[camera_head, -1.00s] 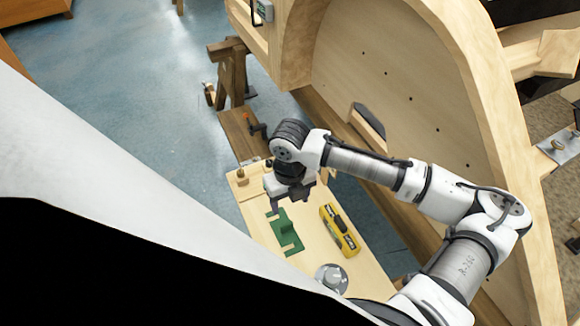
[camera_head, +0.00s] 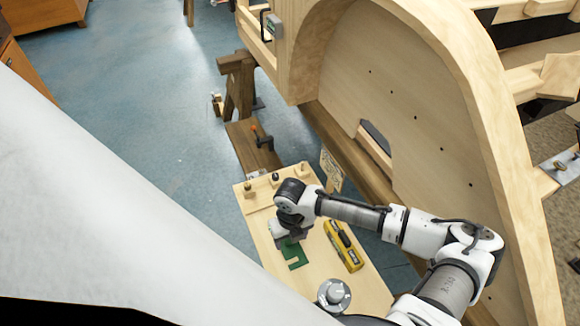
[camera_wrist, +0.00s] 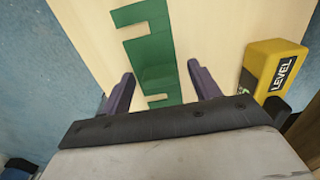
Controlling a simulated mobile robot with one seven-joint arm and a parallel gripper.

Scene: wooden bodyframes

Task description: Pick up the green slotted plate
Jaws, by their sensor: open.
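The green slotted plate (camera_head: 294,257) lies on the light wooden board (camera_head: 318,275), partly hidden under my gripper in the head view. In the wrist view the plate (camera_wrist: 152,62) runs from the top of the picture down to between my fingers, with slots along its edges. My gripper (camera_wrist: 162,88) is open, one finger on each side of the plate's near part, with a gap to the plate on both sides. Nothing is held. I cannot tell how high the fingertips are above the board.
A yellow level (camera_head: 343,245) lies on the board right of the plate; it is close to my right finger in the wrist view (camera_wrist: 270,70). A round metal object (camera_head: 333,295) stands at the board's near end. Small knobs (camera_head: 275,178) sit at the far end. A large wooden frame (camera_head: 400,100) rises to the right.

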